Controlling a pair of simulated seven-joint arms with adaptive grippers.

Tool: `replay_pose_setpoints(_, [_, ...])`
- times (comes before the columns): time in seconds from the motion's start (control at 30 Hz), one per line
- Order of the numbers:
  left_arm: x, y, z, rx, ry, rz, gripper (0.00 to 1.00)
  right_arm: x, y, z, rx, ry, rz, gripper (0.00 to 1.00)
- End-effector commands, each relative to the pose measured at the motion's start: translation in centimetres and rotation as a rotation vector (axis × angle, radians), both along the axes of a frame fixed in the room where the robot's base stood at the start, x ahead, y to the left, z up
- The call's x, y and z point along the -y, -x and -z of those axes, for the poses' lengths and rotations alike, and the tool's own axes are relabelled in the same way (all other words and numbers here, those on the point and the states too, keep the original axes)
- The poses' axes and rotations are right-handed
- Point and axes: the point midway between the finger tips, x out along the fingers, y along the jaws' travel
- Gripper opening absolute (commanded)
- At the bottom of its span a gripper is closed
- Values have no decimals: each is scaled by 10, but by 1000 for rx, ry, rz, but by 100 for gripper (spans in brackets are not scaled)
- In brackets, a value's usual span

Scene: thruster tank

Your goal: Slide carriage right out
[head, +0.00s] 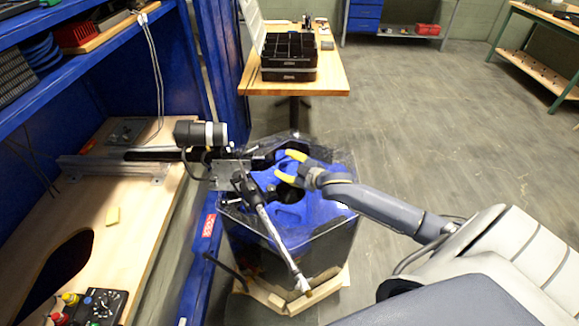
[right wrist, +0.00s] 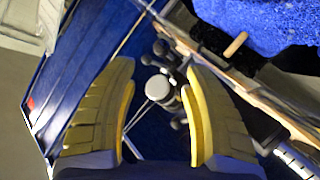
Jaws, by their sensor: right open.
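The carriage (head: 222,174) is a metal plate with a black and silver cylinder (head: 200,134) on it. It sits at the right end of a horizontal rail (head: 110,166), beside and partly over the many-sided clear tank (head: 335,222). A thin silver rod (head: 272,232) slopes from the carriage down across the tank's front. My right gripper (head: 283,165) has yellow fingers and is open above the tank's blue top, right of the carriage. In the right wrist view my open fingers (right wrist: 160,80) flank a pale round knob end (right wrist: 157,88); contact cannot be told. My left gripper is not in view.
A wooden bench (head: 135,222) with a black control box (head: 98,306) and a dark cutout lies left. A blue upright (head: 210,235) stands between bench and tank. A table (head: 325,76) with a black organiser case (head: 289,52) is behind. The floor right is open.

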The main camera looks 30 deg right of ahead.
Motion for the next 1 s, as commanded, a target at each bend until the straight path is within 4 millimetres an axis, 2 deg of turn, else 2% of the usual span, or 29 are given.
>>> replay_pose_setpoints(0.3, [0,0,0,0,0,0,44,2,15,-5,0,0,0,50])
replay_pose_setpoints(0.77, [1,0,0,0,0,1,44,3,15,-5,1,0,1,50])
replay_pose_setpoints(0.87, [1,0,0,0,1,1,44,11,14,-7,1,4,12,50])
replay_pose_setpoints(0.97, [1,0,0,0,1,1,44,36,10,-12,4,13,42,50])
replay_pose_setpoints(1.0, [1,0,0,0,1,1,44,50,9,-15,6,17,60,50])
